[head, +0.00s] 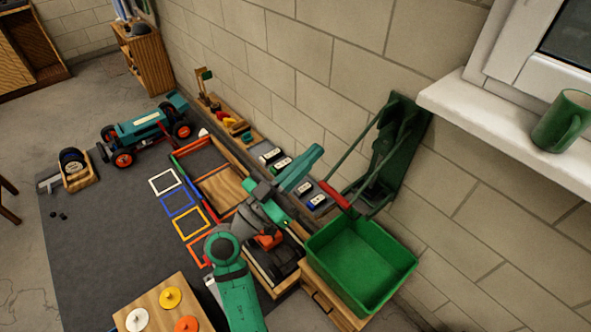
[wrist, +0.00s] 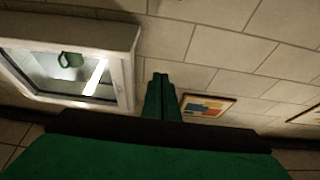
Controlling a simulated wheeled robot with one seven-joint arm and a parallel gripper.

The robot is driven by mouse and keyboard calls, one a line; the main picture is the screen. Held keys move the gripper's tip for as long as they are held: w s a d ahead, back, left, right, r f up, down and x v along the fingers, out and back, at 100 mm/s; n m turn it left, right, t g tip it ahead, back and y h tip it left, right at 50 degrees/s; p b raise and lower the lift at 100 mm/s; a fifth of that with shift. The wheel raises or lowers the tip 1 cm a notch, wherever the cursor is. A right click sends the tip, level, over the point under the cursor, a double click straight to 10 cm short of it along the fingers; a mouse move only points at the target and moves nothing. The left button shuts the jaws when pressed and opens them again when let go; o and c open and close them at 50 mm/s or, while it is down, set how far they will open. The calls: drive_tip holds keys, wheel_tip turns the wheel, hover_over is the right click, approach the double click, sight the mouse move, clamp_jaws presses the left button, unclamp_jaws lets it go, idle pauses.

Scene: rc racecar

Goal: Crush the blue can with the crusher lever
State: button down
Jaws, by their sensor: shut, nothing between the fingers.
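The green crusher (head: 392,150) is fixed to the wall on the right in the head view. Its lever has a red grip (head: 335,195), which hangs out in front of the crusher, low and to the left. My gripper (head: 316,151) is left of the crusher and above and left of the red grip, apart from it in the picture. In the wrist view my gripper's fingers (wrist: 160,82) are together with nothing between them, with the wall behind. I cannot make out the blue can in either view; the crusher's inside is dark and partly hidden.
A green bin (head: 325,240) stands below the crusher on a wooden stand. Small devices (head: 283,163) line the ledge by the wall. A windowsill (head: 500,120) with a green mug (head: 562,122) juts out at right. A teal car (head: 140,128) is at left.

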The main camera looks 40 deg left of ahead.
drive_tip(key=shift+w+d+f, duration=0.15)
drive_tip(key=shift+w+f, duration=1.25)
drive_tip(key=shift+w, duration=0.15)
drive_tip(key=shift+f, duration=0.1)
